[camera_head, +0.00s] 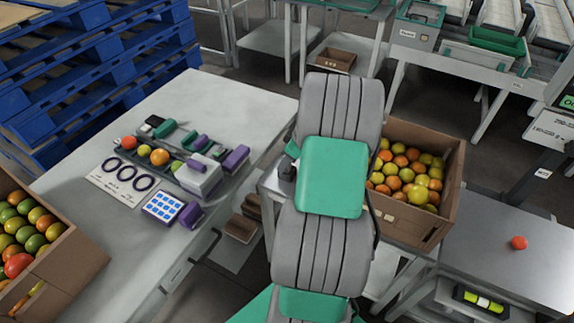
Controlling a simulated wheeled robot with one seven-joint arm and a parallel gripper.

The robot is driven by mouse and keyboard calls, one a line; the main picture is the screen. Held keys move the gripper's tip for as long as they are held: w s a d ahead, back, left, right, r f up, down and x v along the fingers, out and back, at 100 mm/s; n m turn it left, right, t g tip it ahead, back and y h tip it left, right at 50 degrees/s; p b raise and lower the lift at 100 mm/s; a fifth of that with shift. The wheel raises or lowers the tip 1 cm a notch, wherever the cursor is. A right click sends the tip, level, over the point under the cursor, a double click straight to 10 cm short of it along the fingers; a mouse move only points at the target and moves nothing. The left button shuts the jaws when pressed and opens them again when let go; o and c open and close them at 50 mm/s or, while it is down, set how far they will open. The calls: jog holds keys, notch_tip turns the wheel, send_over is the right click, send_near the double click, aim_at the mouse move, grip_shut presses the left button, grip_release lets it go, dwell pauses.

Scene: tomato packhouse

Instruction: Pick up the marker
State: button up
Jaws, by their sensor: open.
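I cannot make out a marker for certain. Several small green and purple items lie on the grey worktable (232,98) at the left, too small to tell apart. Among them are a green item (164,129), a purple item (236,159) and another purple item (190,215). My own arm stands large in the middle of the view, to the right of these items. My gripper does not show; the arm's grey and green links hide what is behind them.
On the worktable are a sheet with dark rings (126,174), a blue-and-white grid card (162,207) and loose tomatoes (159,157). A tomato carton (440,210) stands right of my arm; another carton (70,262) is at lower left. Blue pallets (100,60) stand behind. The worktable's far part is clear.

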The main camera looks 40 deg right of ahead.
jog(key=shift+f, duration=0.1)
jog(key=shift+c, duration=0.4)
grip_shut()
